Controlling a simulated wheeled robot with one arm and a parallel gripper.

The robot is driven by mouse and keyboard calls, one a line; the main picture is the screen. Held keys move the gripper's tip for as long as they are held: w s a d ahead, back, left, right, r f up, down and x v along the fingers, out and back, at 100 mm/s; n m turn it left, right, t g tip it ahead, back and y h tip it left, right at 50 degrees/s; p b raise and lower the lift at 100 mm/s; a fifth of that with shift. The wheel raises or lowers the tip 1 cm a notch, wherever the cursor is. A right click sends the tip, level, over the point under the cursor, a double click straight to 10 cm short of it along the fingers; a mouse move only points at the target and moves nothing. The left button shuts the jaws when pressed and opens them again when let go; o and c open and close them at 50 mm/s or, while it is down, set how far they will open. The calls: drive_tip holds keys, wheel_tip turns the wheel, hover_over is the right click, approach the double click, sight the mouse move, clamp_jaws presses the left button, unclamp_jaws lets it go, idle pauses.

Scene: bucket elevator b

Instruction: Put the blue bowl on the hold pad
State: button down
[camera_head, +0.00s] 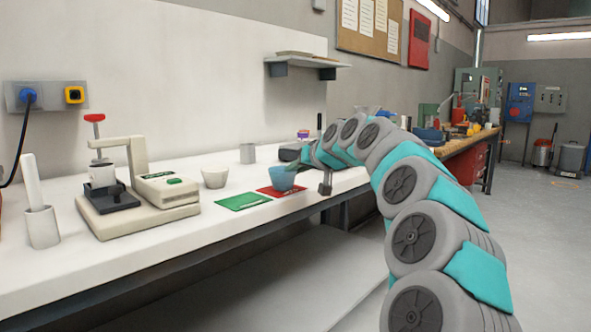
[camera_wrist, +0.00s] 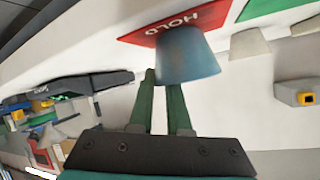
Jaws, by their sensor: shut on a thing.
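The blue bowl (camera_head: 283,179) is upright at the red hold pad (camera_head: 291,191) on the white bench. In the wrist view the bowl (camera_wrist: 188,57) covers part of the red pad (camera_wrist: 160,38), which reads HOLD. My gripper (camera_wrist: 163,80) is shut on the bowl's near rim or wall, with its two green fingers reaching to it; one fingertip is partly hidden behind the bowl. In the head view my gripper (camera_head: 302,164) is small, just behind and right of the bowl. I cannot tell whether the bowl's base touches the pad.
A green pad (camera_head: 244,201) lies left of the red pad, with a white bowl (camera_head: 215,177) behind it. A beige press-like device (camera_head: 160,188) and a grey holder (camera_head: 43,228) stand further left. A grey cup (camera_head: 247,153) stands near the wall. The bench front edge is close to the pads.

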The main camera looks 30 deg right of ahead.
drive_tip(key=shift+f, duration=0.2)
drive_tip(key=c, duration=0.9)
unclamp_jaws()
drive_tip(key=shift+o, duration=0.2)
drive_tip(key=shift+r, duration=0.1)
